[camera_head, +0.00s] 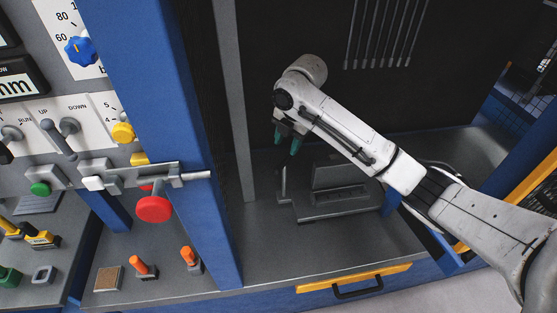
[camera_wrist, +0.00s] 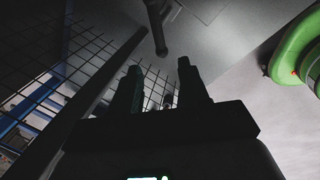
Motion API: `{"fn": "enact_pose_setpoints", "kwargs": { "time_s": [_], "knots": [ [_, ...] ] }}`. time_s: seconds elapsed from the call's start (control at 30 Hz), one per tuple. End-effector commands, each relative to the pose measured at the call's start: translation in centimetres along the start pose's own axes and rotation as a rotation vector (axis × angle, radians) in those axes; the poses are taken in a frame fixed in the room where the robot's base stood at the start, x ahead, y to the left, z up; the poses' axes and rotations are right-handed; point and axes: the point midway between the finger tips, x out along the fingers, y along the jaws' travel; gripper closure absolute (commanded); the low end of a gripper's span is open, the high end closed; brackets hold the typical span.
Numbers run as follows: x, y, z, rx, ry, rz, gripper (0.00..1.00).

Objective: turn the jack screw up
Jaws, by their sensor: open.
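My gripper (camera_head: 287,140) hangs in the dark bay of the blue-framed machine, its two teal fingertips apart and pointing down. It is above a low grey fixture (camera_head: 340,190) on the bay floor, with a thin upright pin at its left end. In the wrist view my gripper (camera_wrist: 159,68) shows as two dark fingers, open, with nothing between them. A dark rod with a rounded end (camera_wrist: 158,30) shows beyond the fingertips, apart from them. I cannot tell for certain which part is the jack screw.
A blue post (camera_head: 190,130) stands left of the bay. Left of it are switches, a red knob (camera_head: 154,206) and orange-topped pegs (camera_head: 143,267). A yellow drawer front (camera_head: 353,278) with a dark handle is below. A green rounded part (camera_wrist: 296,60) shows at right in the wrist view.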

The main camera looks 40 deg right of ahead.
Motion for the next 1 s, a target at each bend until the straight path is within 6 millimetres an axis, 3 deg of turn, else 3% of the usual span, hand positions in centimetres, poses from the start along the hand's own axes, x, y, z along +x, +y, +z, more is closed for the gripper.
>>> {"fn": "enact_pose_setpoints", "kwargs": {
  "time_s": [0.3, 0.5, 0.97, 1.0],
  "knots": [
    [5.6, 0.0, -0.1, 0.003, 0.001, -0.003, 0.56],
    [8.3, 0.1, -0.1, 0.002, 0.0, 0.0, 0.56],
    [9.5, 0.1, -0.1, 0.002, 0.0, 0.002, 0.56],
    [9.5, 0.1, -0.1, 0.002, 0.0, 0.002, 0.59]
  ]
}}
